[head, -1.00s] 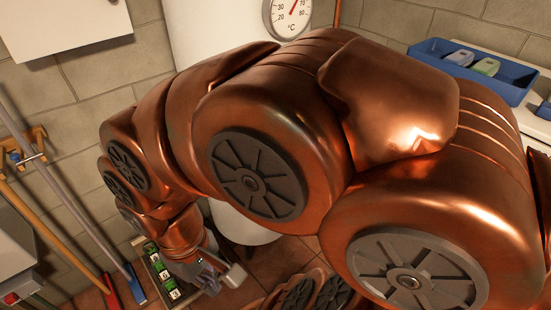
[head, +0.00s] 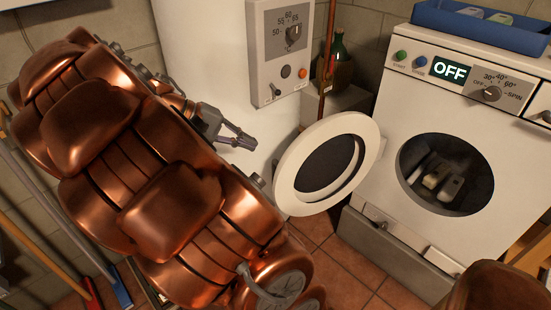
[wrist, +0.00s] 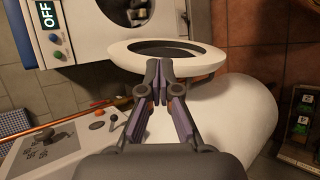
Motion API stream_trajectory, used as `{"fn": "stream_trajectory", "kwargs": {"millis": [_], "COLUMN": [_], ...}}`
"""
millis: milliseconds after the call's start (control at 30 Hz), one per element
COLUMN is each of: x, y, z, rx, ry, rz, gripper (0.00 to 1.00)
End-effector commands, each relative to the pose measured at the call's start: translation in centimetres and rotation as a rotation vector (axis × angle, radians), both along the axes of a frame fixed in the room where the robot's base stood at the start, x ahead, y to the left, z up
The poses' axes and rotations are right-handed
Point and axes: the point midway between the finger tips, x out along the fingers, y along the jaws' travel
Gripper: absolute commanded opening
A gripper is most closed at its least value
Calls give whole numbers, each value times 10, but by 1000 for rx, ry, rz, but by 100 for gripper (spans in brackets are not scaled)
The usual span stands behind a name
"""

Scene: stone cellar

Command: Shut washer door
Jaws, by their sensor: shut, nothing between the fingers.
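The white washer (head: 405,165) stands at the right in the head view, with its display reading OFF. Its round door (head: 284,172) hangs wide open to the left of the dark opening (head: 445,172), where a few pale items lie inside. My gripper (head: 252,143) is left of the door, in front of the white boiler. In the wrist view the door (wrist: 204,62) lies just beyond my gripper (wrist: 159,66), whose fingers are together and empty. The fingertips overlap the door's rim there; I cannot tell whether they touch it.
The white boiler (head: 205,60) with a control box (head: 280,50) stands behind my arm. A green bottle (head: 337,62) stands between boiler and washer. A blue tray (head: 455,22) sits on the washer. A red-brown pipe (head: 328,70) runs upright near the door. Tiled floor (head: 340,275) is clear below.

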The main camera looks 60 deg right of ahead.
Motion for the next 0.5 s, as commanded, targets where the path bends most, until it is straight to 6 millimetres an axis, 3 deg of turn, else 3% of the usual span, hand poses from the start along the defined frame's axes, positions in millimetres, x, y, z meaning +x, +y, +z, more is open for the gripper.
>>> {"fn": "stream_trajectory", "kwargs": {"millis": [33,267,500], "x": [8,44,89], "y": [-13,-61,-100], "z": [-17,-41,-86], "rx": [-45,-254,-443], "ry": [30,143,235], "rz": [-16,-58,-61], "gripper": [0,0,0]}}
